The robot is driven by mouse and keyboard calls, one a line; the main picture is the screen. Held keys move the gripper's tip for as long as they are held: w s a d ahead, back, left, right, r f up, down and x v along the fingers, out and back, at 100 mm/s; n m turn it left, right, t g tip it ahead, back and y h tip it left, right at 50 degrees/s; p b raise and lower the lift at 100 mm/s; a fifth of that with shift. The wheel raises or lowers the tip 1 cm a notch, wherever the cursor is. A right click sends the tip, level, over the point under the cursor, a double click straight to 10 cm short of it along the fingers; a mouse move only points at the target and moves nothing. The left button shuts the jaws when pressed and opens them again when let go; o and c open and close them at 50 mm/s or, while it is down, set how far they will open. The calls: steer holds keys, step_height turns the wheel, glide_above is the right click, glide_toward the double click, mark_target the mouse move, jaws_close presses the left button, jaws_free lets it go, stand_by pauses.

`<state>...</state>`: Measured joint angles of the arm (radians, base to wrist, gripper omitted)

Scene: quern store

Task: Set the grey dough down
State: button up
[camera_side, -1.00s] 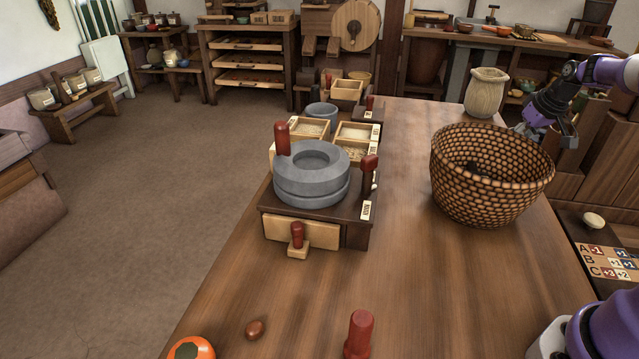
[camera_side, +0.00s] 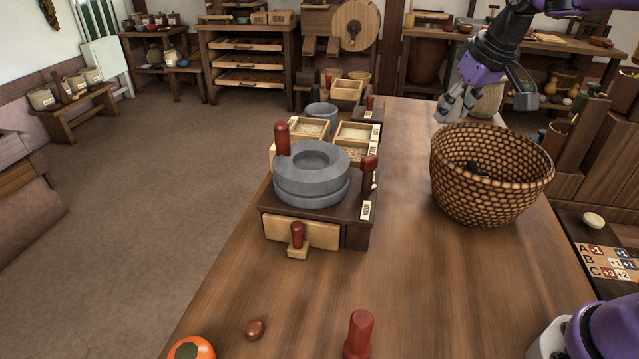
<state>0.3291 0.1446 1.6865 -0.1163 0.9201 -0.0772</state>
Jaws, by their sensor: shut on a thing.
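My gripper (camera_side: 455,110) is above the far part of the wooden table (camera_side: 405,215), just behind and left of the woven basket's rim. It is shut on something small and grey. The grey dough cannot be told apart clearly from the grey fingers at this size. The gripper points down and is partly in front of the pale vase (camera_side: 489,99).
The woven basket (camera_side: 490,185) with something dark inside stands on the right. A grey stone quern (camera_side: 311,180) on a dark base with red-handled pegs stands on the left. The table's middle is clear.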

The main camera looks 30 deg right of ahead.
steer(key=s+a+n, duration=0.2)
steer(key=s+a, duration=0.5)
steer(key=a, duration=0.3)
steer(key=s+a+f+n+g+y, duration=0.15)
steer(key=a+n, duration=0.25)
steer(key=a, duration=0.6)
steer(key=s+a+f+n+y, duration=0.1)
steer(key=a+f+n+y, duration=0.2)
steer(key=a, duration=0.8)
steer(key=s+a+f+n+g, duration=0.15)
steer(key=a+n, duration=0.25)
steer(key=a, duration=0.6)
steer(key=t, duration=0.1)
glide_above(261, 284)
steer(key=d, duration=0.1)
steer(key=shift+n, duration=0.3)
steer(key=f, duration=0.5)
steer(key=s+f, duration=0.1)
steer(key=f, duration=0.1)
steer(key=shift+d+f, duration=0.1)
steer(key=shift+f, duration=0.15)
steer(key=shift+w+f, duration=0.15)
steer(key=shift+f, duration=1.95)
